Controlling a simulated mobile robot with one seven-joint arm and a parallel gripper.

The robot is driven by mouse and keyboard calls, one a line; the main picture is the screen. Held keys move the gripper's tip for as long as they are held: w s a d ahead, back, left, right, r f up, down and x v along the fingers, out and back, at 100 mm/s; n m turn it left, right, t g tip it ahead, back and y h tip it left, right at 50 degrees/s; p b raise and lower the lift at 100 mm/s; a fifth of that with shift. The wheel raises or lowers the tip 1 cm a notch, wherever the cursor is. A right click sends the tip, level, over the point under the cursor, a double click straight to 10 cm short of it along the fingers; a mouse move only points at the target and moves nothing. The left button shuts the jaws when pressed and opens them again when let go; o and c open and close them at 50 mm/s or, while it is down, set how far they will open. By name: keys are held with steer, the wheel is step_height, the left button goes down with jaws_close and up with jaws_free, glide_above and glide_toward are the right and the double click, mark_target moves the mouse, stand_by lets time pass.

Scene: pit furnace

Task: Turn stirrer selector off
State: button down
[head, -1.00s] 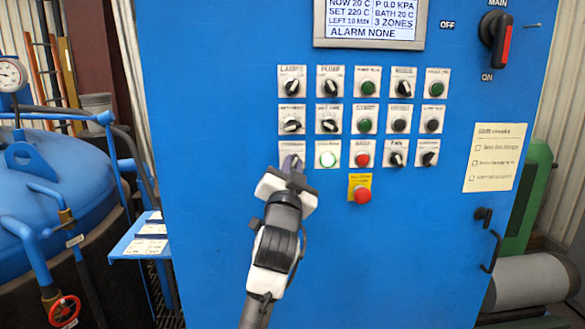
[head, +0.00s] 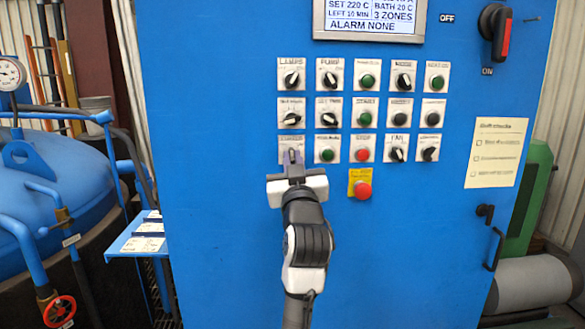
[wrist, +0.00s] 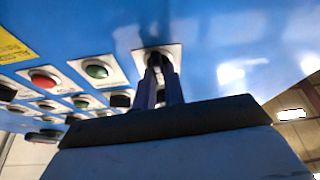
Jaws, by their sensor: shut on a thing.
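The stirrer selector (head: 291,144) is a dark rotary knob on a white plate, leftmost in the third row of the blue panel. Its label is too blurred to read. My gripper (head: 291,160) reaches up to it from below, its fingers shut on the knob. In the wrist view the fingers of my gripper (wrist: 160,80) close around the selector knob (wrist: 157,58), largely hiding it. The knob's pointing direction looks roughly upright, though the fingers cover most of it.
A green button (head: 327,154), unlit, sits just right of the selector, then a red button (head: 363,154). A red emergency button (head: 363,189) on a yellow plate is lower right. A side shelf (head: 136,246) juts out at left.

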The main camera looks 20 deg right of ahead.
steer(key=n+y+b, duration=0.1)
steer(key=n, duration=0.2)
steer(key=n+y+b, duration=0.1)
steer(key=n+y, duration=0.1)
steer(key=n, duration=0.1)
steer(key=shift+d+n, duration=0.1)
steer(key=shift+n, duration=0.3)
steer(key=c, duration=1.5)
jaws_free()
steer(key=b+v, duration=0.4)
steer(key=v, duration=1)
steer(key=shift+d+b, duration=0.1)
steer(key=shift+b, duration=0.25)
steer(key=shift+r, duration=0.1)
